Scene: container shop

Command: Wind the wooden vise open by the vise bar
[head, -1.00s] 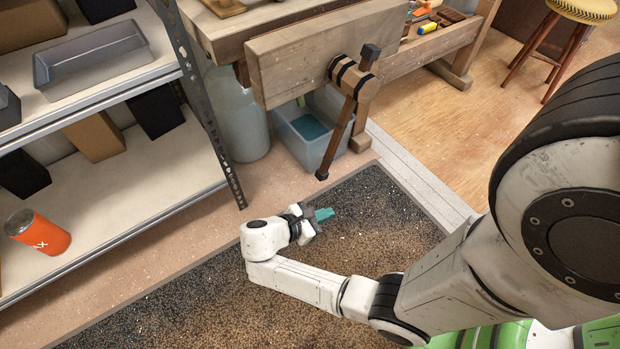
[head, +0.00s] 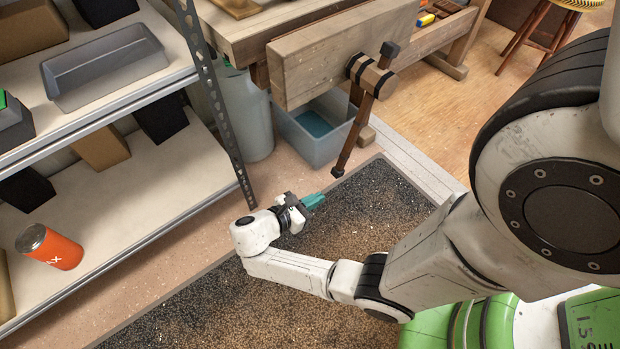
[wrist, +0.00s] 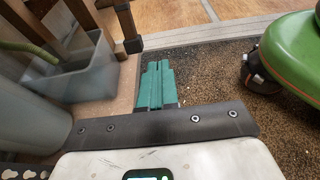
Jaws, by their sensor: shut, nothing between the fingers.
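The wooden vise (head: 335,52) is a thick pale jaw board on the front of the workbench. Its dark vise bar (head: 363,112) runs through a round wooden hub at the jaw's right side and hangs at a slant, with dark end caps. The bar's lower end (wrist: 133,45) also shows in the wrist view, ahead of the fingers. My gripper (head: 314,200) has teal fingers, is shut and empty, and is below and to the left of the bar's lower end, apart from it. The fingers (wrist: 156,84) are close together in the wrist view.
A metal shelf (head: 205,90) with trays and boxes stands at the left; an orange can (head: 55,250) lies on its lower shelf. A blue-grey bin (head: 312,128) and a large pale container (head: 240,115) stand under the bench. The dark mat (head: 250,300) is clear around my arm.

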